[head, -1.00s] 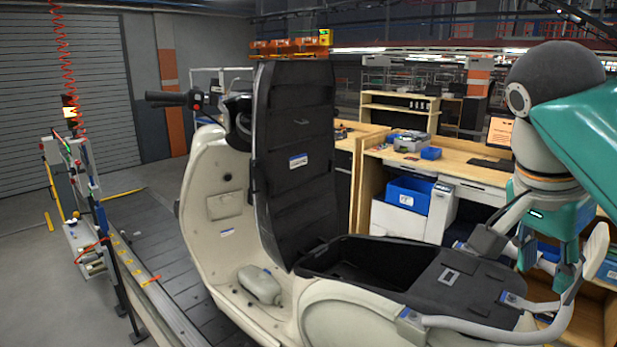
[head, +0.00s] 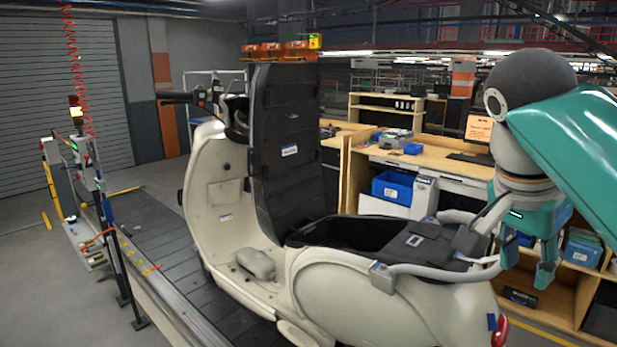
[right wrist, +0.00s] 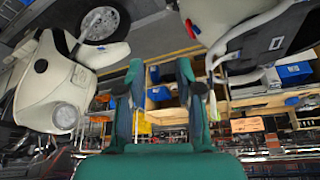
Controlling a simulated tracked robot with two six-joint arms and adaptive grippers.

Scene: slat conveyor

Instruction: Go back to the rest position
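My right gripper (head: 528,264) hangs at the right of the head view, beside the rear of the cream scooter (head: 350,300). Its fingers are apart with nothing between them; the right wrist view also shows the empty gap (right wrist: 158,72). The scooter's grey grab rail (head: 440,274) ends close to the near finger; I cannot tell whether they touch. The scooter's dark seat panel (head: 288,150) stands upright over the open storage well. My left gripper is in neither view.
The scooter stands on the slat conveyor (head: 150,235). Wooden workbenches (head: 440,150) with blue bins (head: 397,187) stand behind. A second cream scooter with a round headlight (right wrist: 65,116) shows in the right wrist view. Bare floor lies at the left.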

